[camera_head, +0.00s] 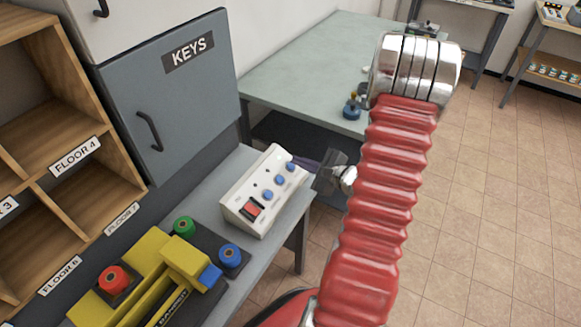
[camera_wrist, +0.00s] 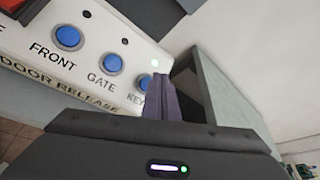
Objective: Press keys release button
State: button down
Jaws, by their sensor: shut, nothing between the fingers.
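The white door-release panel (camera_head: 247,203) sits on the grey ledge below the KEYS cabinet, with a row of blue buttons. The keys button (camera_head: 291,167) is the farthest blue one. In the wrist view, the keys button (camera_wrist: 143,82) is partly hidden by my fingers, beside the label reading "KEY". In the head view my gripper (camera_head: 308,165) is right of the panel.
The grey KEYS cabinet (camera_head: 170,105) looks closed. A red switch (camera_head: 253,209) is on the panel's near end. A yellow device (camera_head: 150,285) with red, green and blue knobs stands in front. Wooden shelves (camera_head: 65,130) are at left; a green-topped table (camera_head: 300,70) is behind.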

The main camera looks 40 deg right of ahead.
jog(key=r, duration=0.1)
jog(key=s+r, duration=0.2)
jog(key=r, duration=0.1)
jog(key=shift+d, duration=0.35)
jog(key=shift+w, duration=0.1)
dwell(0.7)
